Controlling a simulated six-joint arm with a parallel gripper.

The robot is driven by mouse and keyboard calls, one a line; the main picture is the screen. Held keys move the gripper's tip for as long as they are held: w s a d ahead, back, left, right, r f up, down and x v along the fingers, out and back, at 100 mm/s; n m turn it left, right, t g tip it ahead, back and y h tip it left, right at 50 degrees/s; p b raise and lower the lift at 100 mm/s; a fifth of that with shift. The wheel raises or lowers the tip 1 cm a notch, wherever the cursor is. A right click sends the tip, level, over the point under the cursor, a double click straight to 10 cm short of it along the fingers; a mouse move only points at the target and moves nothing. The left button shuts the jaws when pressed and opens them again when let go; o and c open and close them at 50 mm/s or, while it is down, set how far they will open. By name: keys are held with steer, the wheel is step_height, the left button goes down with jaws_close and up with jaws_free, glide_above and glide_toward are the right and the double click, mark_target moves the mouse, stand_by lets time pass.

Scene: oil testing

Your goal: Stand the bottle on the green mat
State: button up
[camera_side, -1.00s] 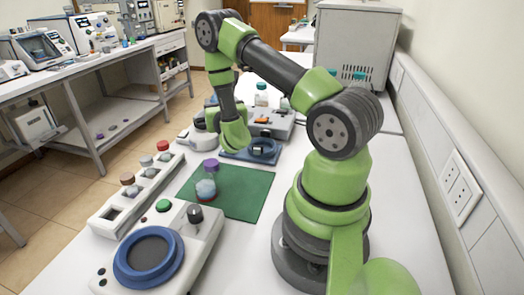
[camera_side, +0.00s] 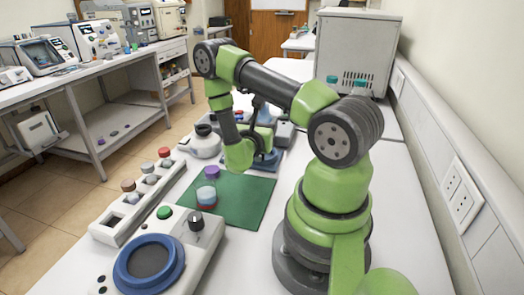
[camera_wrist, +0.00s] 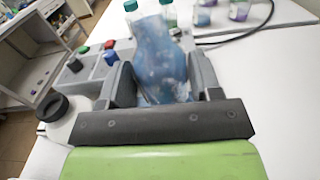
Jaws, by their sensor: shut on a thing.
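The green mat (camera_side: 245,200) lies flat on the white bench in the side view. A purple-capped bottle (camera_side: 207,190) with reddish liquid stands upright at the mat's left part. My gripper (camera_wrist: 163,78) is shut on a clear, blue-tinted bottle (camera_wrist: 158,48), which sits between the two grey fingers in the wrist view. In the side view my gripper is beyond the mat's far edge, and the arm partly hides it and the held bottle. The lower end of the held bottle is hidden by the gripper body in the wrist view.
A white rack (camera_side: 140,195) with capped vials is left of the mat. A blue-ringed instrument (camera_side: 148,265) stands in front. A black-lidded white jar (camera_side: 204,140) and a blue-based device (camera_side: 265,160) are behind the mat. The mat's right part is clear.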

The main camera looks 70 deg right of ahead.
steer(key=shift+f, duration=3.4)
steer(key=shift+f, duration=0.1)
steer(key=o, duration=1)
